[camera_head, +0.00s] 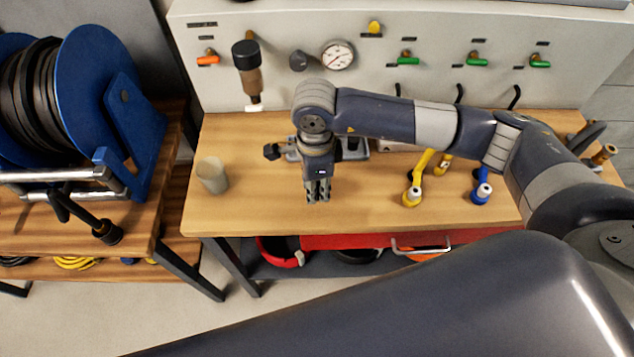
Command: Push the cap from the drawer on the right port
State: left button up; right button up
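My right gripper (318,190) hangs over the middle of the wooden workbench (250,215), fingers close together and apparently shut. I see nothing held between them. A red drawer (350,241) with a metal handle (421,249) is under the bench's front edge; its inside is not visible. Yellow pipe fittings (414,186) and a blue fitting (482,186) with a pale end stand on the bench right of the gripper. I cannot make out a cap for certain, nor which part is the right port. My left gripper is not in view.
A beige cup (212,176) stands at the bench's left. A metal device (283,152) is partly hidden behind the gripper. The back panel carries a gauge (338,55) and several valves. A blue hose reel (95,95) stands left. The bench front between cup and gripper is clear.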

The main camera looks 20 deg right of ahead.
jog(key=s+a+r+b, duration=0.1)
jog(key=s+a+b, duration=0.2)
jog(key=s, duration=0.9)
jog(key=shift+s+a+r+b, duration=0.2)
jog(key=shift+a+b, duration=0.2)
jog(key=shift+a, duration=0.8)
jog(key=shift+w, duration=0.1)
jog(key=w+d+r+n, duration=0.3)
jog(key=d+n, duration=0.3)
jog(key=n, duration=0.3)
jog(key=w+d+r+n, duration=0.3)
jog(key=d+n, duration=0.3)
jog(key=n, duration=0.4)
jog(key=shift+w+r, duration=0.2)
jog(key=shift+r, duration=0.15)
